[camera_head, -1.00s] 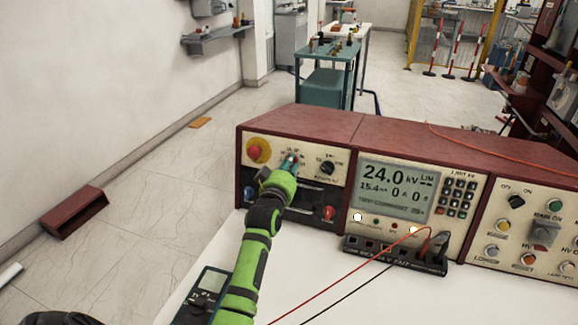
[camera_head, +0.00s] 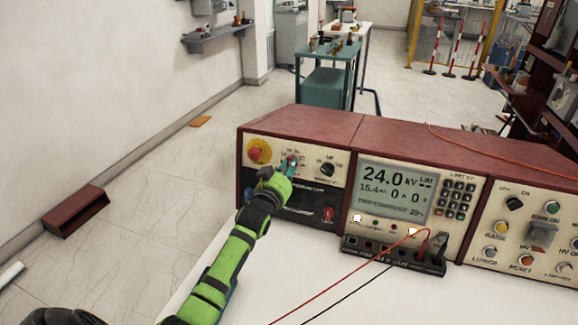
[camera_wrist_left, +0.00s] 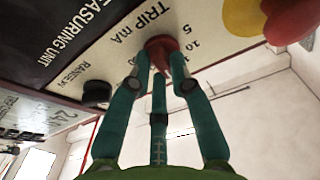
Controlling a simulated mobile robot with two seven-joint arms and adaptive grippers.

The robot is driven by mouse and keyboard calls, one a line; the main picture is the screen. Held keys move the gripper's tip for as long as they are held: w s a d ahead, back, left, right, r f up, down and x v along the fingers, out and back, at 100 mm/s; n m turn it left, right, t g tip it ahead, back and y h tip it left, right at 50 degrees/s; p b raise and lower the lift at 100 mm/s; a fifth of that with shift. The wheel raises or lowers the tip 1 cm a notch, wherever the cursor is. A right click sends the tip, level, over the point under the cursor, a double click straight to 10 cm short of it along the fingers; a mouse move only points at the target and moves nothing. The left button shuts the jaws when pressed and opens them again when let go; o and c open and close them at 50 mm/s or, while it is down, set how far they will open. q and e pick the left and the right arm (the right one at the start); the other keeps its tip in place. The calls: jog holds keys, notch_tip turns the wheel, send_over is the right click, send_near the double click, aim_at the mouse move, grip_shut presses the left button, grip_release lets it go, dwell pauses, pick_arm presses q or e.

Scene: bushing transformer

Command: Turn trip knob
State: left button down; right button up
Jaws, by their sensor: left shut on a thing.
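The red trip knob (camera_wrist_left: 160,45) is on the cream panel beside the label TRIP mA and a scale of numbers, seen in the left wrist view. My left gripper (camera_wrist_left: 161,68) has its teal fingers shut around this knob, with fingertips at the panel face. In the head view my left gripper (camera_head: 290,163) reaches the left section of the red console (camera_head: 305,122) and hides most of the knob. The knob's pointer direction cannot be made out. My right gripper is not in view.
A red emergency button on a yellow base (camera_head: 258,151) sits left of the trip knob. A black range knob (camera_head: 327,169) sits to its right. The display (camera_head: 393,190) reads 24.0 kV. Red and black leads cross the white tabletop (camera_head: 345,295) in front.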

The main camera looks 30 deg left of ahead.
pick_arm(q)
jog(key=shift+a+m+h+p, duration=0.1)
jog(key=shift+m+h+p, duration=0.3)
jog(key=shift+m, duration=1)
jog(key=c, duration=1.1)
grip_release()
jog(key=s, duration=0.4)
jog(key=s+d, duration=0.1)
jog(key=s, duration=0.7)
jog(key=shift+d, duration=0.4)
jog(key=shift+f, duration=0.1)
